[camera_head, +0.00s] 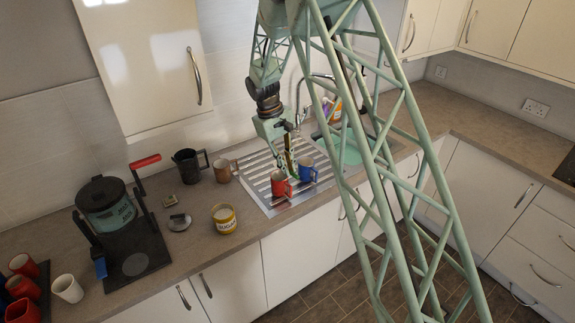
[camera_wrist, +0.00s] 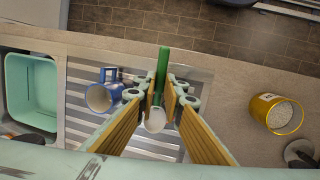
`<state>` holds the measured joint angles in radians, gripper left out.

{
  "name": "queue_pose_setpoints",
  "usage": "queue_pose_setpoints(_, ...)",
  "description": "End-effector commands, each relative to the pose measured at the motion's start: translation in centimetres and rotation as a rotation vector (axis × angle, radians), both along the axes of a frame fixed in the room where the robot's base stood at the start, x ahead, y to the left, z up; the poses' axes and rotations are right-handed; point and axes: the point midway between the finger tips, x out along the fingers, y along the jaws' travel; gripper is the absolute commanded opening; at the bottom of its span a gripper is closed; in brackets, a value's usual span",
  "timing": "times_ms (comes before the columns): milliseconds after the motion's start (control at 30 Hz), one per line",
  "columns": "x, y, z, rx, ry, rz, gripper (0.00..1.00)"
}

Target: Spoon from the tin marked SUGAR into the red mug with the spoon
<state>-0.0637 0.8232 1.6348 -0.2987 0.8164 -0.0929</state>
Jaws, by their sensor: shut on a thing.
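My gripper (camera_head: 288,170) is above the steel drainer, shut on a green-handled spoon (camera_wrist: 162,68). A pale oval (camera_wrist: 155,120) between the fingers looks like the spoon's bowl; I cannot tell whether it holds sugar. A red mug (camera_head: 280,185) stands on the drainer just below my gripper in the head view. I cannot make it out in the wrist view. The yellow tin marked SUGAR (camera_head: 224,218) stands open on the counter to the left. Its white contents show in the wrist view, where the tin (camera_wrist: 277,113) is at the right.
A blue mug (camera_head: 307,172) stands on the drainer (camera_head: 257,178), right of the red one. More red mugs (camera_head: 23,265) and a white cup (camera_head: 67,289) are far left.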

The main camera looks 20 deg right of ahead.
Motion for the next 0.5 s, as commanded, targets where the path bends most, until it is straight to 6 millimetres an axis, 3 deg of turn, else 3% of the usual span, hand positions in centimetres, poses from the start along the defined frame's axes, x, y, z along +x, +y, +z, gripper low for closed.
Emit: queue_pose_setpoints(500, 0.13, -0.33, 0.55, 0.123, 0.047, -0.021, 0.01)
